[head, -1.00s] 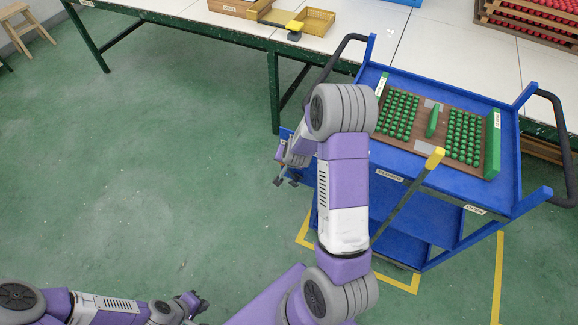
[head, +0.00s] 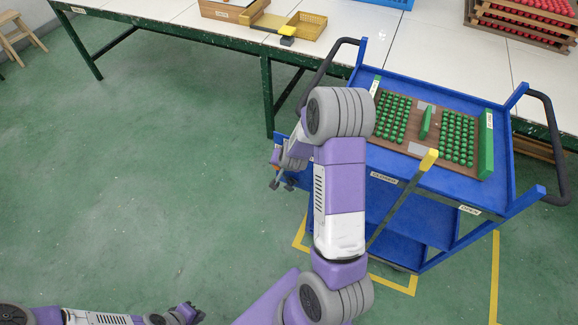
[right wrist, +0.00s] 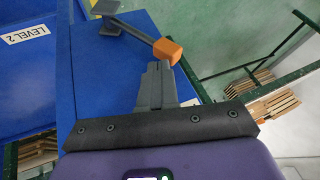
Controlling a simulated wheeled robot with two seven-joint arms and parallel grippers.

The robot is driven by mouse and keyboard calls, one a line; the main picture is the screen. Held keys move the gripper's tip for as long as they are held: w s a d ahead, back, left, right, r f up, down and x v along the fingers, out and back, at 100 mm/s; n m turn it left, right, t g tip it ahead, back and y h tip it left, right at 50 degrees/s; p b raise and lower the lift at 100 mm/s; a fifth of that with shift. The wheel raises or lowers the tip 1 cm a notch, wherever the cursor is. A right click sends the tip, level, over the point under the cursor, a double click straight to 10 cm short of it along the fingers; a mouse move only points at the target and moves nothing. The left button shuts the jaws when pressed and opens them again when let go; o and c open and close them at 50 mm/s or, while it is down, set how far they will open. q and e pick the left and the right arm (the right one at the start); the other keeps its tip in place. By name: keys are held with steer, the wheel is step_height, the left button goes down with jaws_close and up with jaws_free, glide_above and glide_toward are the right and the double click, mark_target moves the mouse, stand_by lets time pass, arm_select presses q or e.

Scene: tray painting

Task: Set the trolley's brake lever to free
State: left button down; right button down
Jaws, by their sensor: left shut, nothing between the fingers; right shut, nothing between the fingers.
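The blue trolley (head: 395,193) stands at the right. In the right wrist view, a grey lever with an orange knob (right wrist: 168,50) slants from a grey bracket at the top left, beside the blue trolley panel (right wrist: 110,70). My right gripper (right wrist: 158,75) is shut and empty, its tips right by the knob; I cannot tell whether they touch. In the head view, that gripper (head: 283,181) is at the trolley's left side, with a bit of orange beside it. A longer lever with a yellow tip (head: 429,160) rises at the trolley's front. My left gripper (head: 193,312) is shut and empty, low over the floor.
The trolley carries a tray of green balls (head: 423,148). Black handles (head: 318,75) stick out at its ends. A white-topped bench (head: 200,22) with green legs stands behind, holding boxes and red balls. A wooden stool (head: 15,38) is far left. The green floor at left is clear.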

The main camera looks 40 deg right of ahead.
steer(key=w+p+v, duration=0.1)
steer(key=p+v, duration=0.5)
steer(key=v, duration=0.5)
steer(key=shift+a+r, duration=0.15)
steer(key=shift+r, duration=0.3)
steer(key=shift+w, duration=0.15)
steer(key=s+a+f+n+g+y, duration=0.1)
steer(key=s+a+f+n+y, duration=0.1)
steer(key=a, duration=0.7)
steer(key=s+a+f+n+g+y, duration=0.2)
steer(key=s+a+f+n, duration=0.2)
steer(key=s+a+f, duration=0.3)
steer(key=s+a+f+n+g+y, duration=0.2)
steer(key=s+a+f, duration=0.3)
steer(key=a, duration=0.7)
step_height(320, 180, down, 2)
steer(key=shift+f+n+y, duration=0.25)
steer(key=shift+n+y, duration=0.05)
steer(key=shift+n, duration=0.2)
steer(key=shift+d, duration=0.15)
